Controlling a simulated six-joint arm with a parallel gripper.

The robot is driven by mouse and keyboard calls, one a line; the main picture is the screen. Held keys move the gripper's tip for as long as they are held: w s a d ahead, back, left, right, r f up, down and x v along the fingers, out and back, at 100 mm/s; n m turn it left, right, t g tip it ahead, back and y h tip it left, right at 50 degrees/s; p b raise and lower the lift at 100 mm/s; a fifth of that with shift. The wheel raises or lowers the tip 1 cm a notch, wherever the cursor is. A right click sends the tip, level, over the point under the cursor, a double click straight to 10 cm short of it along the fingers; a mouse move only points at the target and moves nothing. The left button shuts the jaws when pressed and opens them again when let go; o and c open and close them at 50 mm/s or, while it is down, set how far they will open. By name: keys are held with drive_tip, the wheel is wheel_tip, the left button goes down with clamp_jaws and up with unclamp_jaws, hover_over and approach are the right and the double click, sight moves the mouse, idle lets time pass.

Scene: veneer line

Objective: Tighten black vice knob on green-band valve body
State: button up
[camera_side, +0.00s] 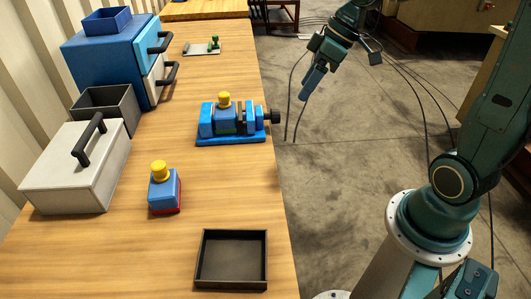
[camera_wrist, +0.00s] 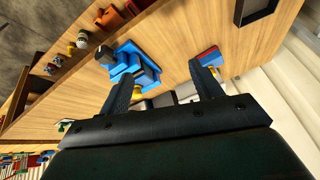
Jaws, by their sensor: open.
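The blue vice (camera_side: 250,131) stands on the wooden table near its right edge. Its black knob (camera_side: 275,117) sticks out to the right. A blue valve body (camera_side: 224,115) with a yellow cap sits in the vice; a little green shows low on it. The vice (camera_wrist: 125,70) also shows at upper left in the wrist view. My gripper (camera_side: 304,97) is open and empty, above and to the right of the knob in the side view, apart from it. Its two fingers (camera_wrist: 166,61) frame the table in the wrist view.
A second blue valve body (camera_side: 164,191) with a red band stands nearer the front. A dark empty tray (camera_side: 232,286) lies at the front edge. A grey lidded box (camera_side: 70,180), a dark bin (camera_side: 118,103) and a blue drawer cabinet (camera_side: 100,60) line the left.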

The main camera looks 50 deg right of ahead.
drive_tip(key=w+d+f+n+t+y, duration=0.1)
drive_tip(key=w+d+f+n+y, duration=0.15)
drive_tip(key=w+d+f, duration=0.45)
drive_tip(key=t+y, duration=0.3)
drive_tip(key=y, duration=0.1)
approach(275, 115)
drive_tip(key=s+d, duration=0.1)
drive_tip(key=d, duration=0.2)
drive_tip(key=shift+s+d+f+t, duration=0.2)
drive_tip(key=shift+s+d+t, duration=0.1)
drive_tip(key=shift+d+t, duration=0.2)
drive_tip(key=shift+w+a, duration=0.1)
drive_tip(key=x, duration=1.3)
drive_tip(key=shift+w+a+f, duration=0.1)
drive_tip(key=shift+a+f, duration=0.05)
drive_tip(key=shift+a, duration=0.1)
drive_tip(key=c, duration=1)
